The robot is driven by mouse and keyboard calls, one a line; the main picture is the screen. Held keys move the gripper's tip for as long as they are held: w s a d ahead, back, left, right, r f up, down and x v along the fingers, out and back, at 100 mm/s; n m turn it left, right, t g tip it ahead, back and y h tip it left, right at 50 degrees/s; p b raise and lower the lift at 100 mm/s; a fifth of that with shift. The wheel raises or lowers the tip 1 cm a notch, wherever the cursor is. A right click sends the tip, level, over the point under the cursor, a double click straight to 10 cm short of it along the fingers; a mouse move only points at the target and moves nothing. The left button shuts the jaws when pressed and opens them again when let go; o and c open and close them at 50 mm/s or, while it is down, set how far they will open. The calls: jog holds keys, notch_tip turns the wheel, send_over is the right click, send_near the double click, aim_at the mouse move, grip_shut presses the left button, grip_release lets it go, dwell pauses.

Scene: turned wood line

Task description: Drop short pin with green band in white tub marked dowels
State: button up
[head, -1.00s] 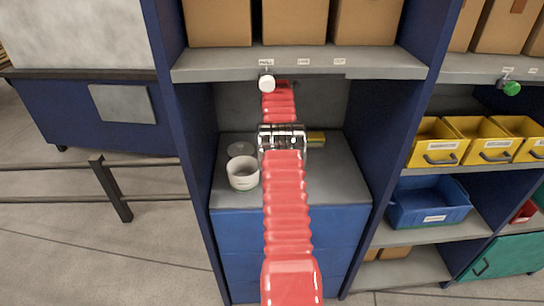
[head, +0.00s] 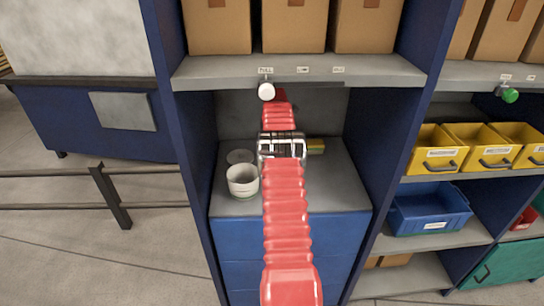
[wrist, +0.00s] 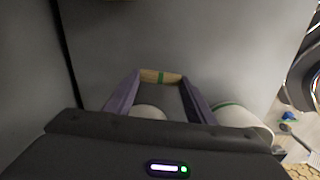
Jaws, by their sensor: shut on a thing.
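My gripper (wrist: 160,84) shows in the wrist view, its two purple fingers shut on a short wooden pin. The pin (wrist: 148,75) lies crosswise between the fingertips and has a green band at its middle. In the head view my arm hides the gripper and the pin. A white tub (head: 242,182) stands open on the grey shelf, left of my arm; its label is too small to read. A second round pale thing (head: 240,156) is behind it. In the wrist view, a white tub with a green line (wrist: 238,115) is at right, and another pale round shape (wrist: 148,112) is partly hidden below the pin.
The bay has dark blue side walls and a shelf above with cardboard boxes (head: 295,25). A white knob (head: 266,92) hangs at that shelf's edge. A yellowish object (head: 316,146) lies right of my arm. The shelf's front right (head: 335,190) is clear.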

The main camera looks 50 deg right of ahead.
jog(key=shift+f, duration=1.5)
jog(key=shift+f, duration=0.15)
jog(key=o, duration=1)
notch_tip(320, 180, up, 12)
